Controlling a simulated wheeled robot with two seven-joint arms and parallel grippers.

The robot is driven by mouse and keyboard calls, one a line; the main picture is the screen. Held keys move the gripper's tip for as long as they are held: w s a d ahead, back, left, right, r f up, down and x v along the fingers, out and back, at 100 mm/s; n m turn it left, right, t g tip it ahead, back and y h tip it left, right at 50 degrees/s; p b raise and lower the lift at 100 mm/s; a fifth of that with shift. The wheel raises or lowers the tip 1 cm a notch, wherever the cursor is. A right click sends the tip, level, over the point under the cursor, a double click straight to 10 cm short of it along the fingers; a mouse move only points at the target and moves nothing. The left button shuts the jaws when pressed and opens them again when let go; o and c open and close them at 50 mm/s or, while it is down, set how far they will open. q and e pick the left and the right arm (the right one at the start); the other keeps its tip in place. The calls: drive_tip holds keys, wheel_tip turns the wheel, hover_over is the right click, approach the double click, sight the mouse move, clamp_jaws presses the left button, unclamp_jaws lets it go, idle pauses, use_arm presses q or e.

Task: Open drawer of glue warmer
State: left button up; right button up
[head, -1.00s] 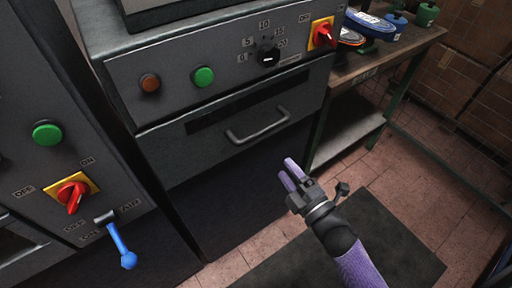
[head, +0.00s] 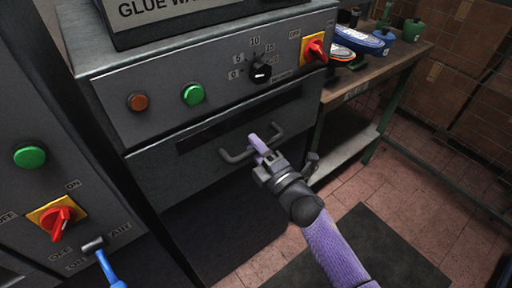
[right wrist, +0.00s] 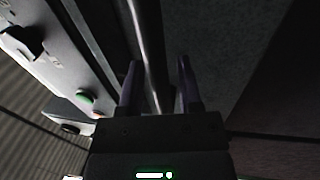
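The glue warmer (head: 215,80) is a grey cabinet with a dial, lamps and a red switch on its front panel. Its drawer (head: 165,168) is below the panel and looks shut. The drawer handle (head: 235,156) is a grey bar across the drawer front. My right gripper (head: 258,143) is at the right part of the handle. In the right wrist view, the handle bar (right wrist: 150,50) runs between the two spread purple fingers of my right gripper (right wrist: 158,85). Finger contact with the bar cannot be told. My left gripper is not in view.
A grey machine (head: 60,150) with a red switch and blue lever (head: 108,268) stands at the left. A wooden bench (head: 375,70) with blue and green items is at the right. A dark mat (head: 360,250) lies on the tiled floor before the warmer.

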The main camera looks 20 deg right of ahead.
clamp_jaws()
idle(1.2)
